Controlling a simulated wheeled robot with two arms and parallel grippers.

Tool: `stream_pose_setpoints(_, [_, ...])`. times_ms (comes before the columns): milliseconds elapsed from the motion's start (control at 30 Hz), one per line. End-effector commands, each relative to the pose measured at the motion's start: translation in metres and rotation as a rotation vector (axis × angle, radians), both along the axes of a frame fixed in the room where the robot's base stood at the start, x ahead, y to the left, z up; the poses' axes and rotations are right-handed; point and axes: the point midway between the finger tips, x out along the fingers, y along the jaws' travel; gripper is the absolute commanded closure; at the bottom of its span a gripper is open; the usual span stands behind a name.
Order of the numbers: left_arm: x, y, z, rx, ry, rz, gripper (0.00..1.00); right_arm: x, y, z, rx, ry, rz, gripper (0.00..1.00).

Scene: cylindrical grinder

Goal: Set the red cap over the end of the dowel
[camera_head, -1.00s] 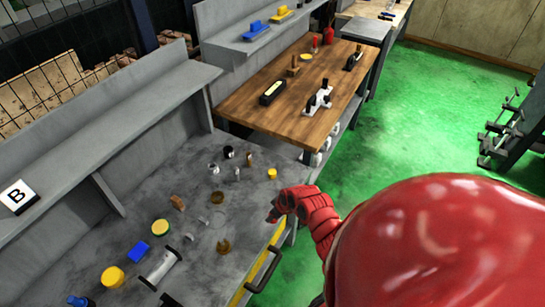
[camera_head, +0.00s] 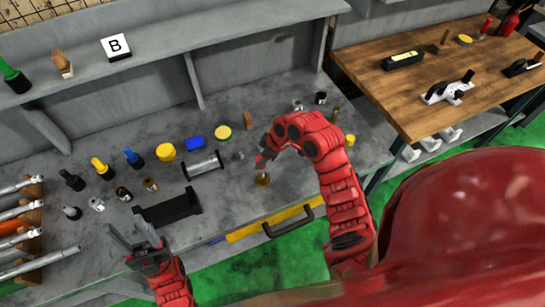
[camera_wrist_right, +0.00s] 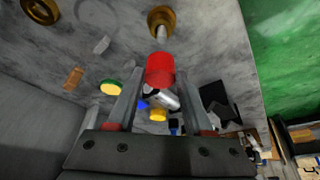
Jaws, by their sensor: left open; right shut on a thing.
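A short dowel stands upright in a round brass-coloured base (camera_head: 263,180) on the grey bench. The dowel (camera_wrist_right: 161,34) and its base show at the top of the right wrist view. My right gripper (camera_wrist_right: 160,76) is shut on the red cap (camera_wrist_right: 160,67), which also shows in the head view (camera_head: 261,160). My left gripper (camera_head: 131,232) is open and empty above the bench's front left part.
A black holder (camera_head: 168,208) lies beside my left gripper. A drawer handle (camera_head: 288,222) sticks out at the front edge.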

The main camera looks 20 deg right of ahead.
Motion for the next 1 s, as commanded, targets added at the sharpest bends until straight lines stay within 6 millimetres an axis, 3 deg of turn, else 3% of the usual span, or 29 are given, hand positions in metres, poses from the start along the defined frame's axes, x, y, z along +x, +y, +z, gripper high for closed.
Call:
stream_pose_setpoints(500, [0.000,0.000,-0.007,0.000,0.000,0.000,0.50,0.000,0.000,-0.002,0.002,-0.003,0.000,1.00])
stream_pose_setpoints(1000, [0.000,0.000,-0.030,0.000,0.000,0.000,0.50,-0.001,-0.001,-0.030,0.000,-0.001,-0.001,1.00])
